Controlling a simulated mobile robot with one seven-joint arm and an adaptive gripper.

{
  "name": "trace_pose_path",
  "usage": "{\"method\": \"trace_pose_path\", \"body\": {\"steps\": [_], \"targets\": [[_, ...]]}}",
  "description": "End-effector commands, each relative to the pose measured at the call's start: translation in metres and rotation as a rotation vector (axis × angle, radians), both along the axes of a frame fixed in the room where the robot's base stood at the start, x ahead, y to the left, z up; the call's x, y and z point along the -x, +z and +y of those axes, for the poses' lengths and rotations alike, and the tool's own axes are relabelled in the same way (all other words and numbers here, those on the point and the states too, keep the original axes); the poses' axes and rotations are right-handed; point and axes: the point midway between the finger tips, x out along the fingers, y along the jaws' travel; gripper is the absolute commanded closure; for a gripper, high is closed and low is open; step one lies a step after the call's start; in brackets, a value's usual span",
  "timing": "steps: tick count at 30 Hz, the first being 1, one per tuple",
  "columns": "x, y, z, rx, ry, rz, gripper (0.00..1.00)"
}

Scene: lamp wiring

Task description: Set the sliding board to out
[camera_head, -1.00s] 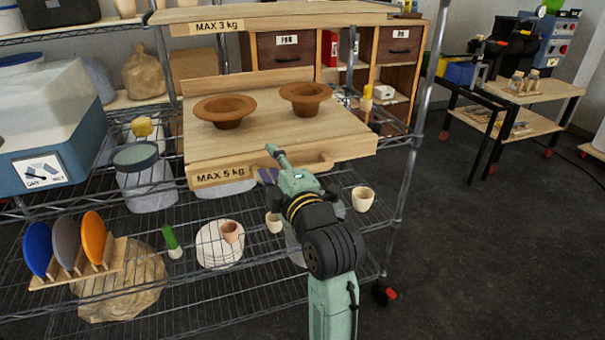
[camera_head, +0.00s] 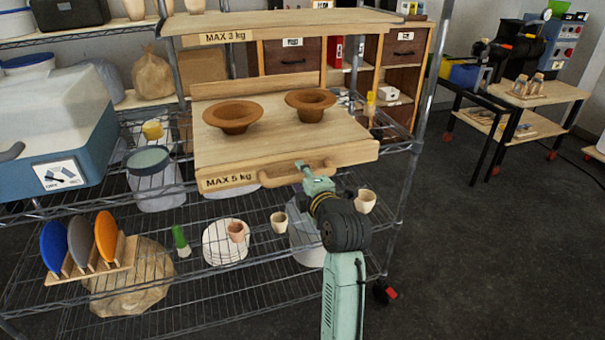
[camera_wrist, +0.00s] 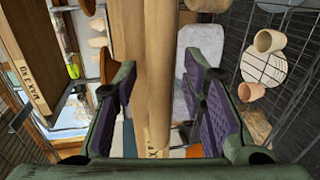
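The sliding board (camera_head: 225,150) is a light wooden board marked "MAX 5 kg", with a wooden bar handle (camera_head: 275,178) along its front edge. Two brown flared pots, one on the left (camera_head: 233,116) and one on the right (camera_head: 310,104), stand on it. My gripper (camera_head: 307,170) is at the right part of the handle. In the wrist view my gripper (camera_wrist: 160,75) is open, its purple-padded fingers on either side of the handle (camera_wrist: 158,60), with gaps visible. In the head view most of the fingers are hidden by the handle and wrist.
A fixed-looking upper board (camera_head: 290,20) marked "MAX 3 kg" is above. The wire shelf (camera_head: 120,270) below holds a plate rack (camera_head: 90,262), white plates (camera_head: 224,243) and several cups. Open floor (camera_head: 490,260) lies to the right.

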Motion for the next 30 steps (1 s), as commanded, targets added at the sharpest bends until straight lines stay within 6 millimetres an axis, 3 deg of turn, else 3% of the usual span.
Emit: {"method": "trace_pose_path", "body": {"steps": [10,27,30], "targets": [[-0.0042,-0.0012,0.0012,0.001,-0.001,0.0,0.62],[-0.0038,-0.0012,0.0012,0.0,-0.001,0.0,1.0],[-0.0038,-0.0013,0.0011,0.001,-0.001,0.001,1.0]]}}
